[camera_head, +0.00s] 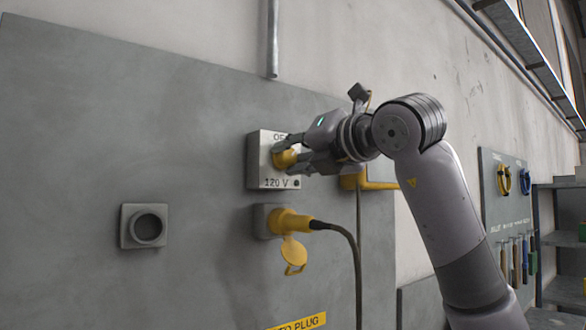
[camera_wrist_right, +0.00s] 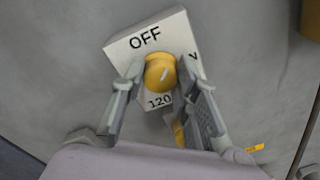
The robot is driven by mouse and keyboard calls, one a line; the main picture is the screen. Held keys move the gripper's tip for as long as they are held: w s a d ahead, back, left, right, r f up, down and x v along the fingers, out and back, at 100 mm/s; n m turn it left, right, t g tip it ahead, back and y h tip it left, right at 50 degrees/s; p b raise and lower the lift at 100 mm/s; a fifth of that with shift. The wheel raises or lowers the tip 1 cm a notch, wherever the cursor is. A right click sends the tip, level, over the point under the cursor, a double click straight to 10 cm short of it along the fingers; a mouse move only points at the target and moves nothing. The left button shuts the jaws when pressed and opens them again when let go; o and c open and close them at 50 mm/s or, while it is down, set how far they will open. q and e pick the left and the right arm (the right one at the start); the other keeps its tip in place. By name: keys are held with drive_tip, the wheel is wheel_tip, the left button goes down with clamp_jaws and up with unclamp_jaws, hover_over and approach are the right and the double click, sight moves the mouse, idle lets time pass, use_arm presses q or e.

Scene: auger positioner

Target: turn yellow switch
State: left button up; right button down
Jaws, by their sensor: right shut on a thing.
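The yellow switch (camera_head: 285,159) is a round knob on a white box (camera_head: 265,174) fixed to the grey wall panel. The box is marked "OFF" at the top and "120 V" below. My right gripper (camera_head: 284,158) reaches in from the right and is shut on the knob, one finger on each side. The box (camera_wrist_right: 177,32) looks tilted in that view. My left gripper is not in view.
Below the box, a yellow plug (camera_head: 293,222) with a dark cable sits in a socket, its yellow cap hanging. A round grey socket (camera_head: 147,227) is at the left. A pipe (camera_head: 272,40) runs above. A tool board (camera_head: 508,205) and shelves stand at the right.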

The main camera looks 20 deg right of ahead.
drive_tip(key=m+b, duration=0.2)
drive_tip(key=m, duration=0.2)
drive_tip(key=shift+d+f+m+b, duration=0.1)
drive_tip(key=shift+m+b, duration=0.2)
drive_tip(key=m+b, duration=0.2)
drive_tip(key=m, duration=0.1)
drive_tip(key=shift+m, duration=0.4)
drive_tip(key=c, duration=1.2)
unclamp_jaws()
drive_tip(key=shift+w, duration=0.15)
drive_tip(key=shift+c, duration=0.2)
drive_tip(key=v, duration=1.2)
drive_tip(key=shift+d, duration=0.1)
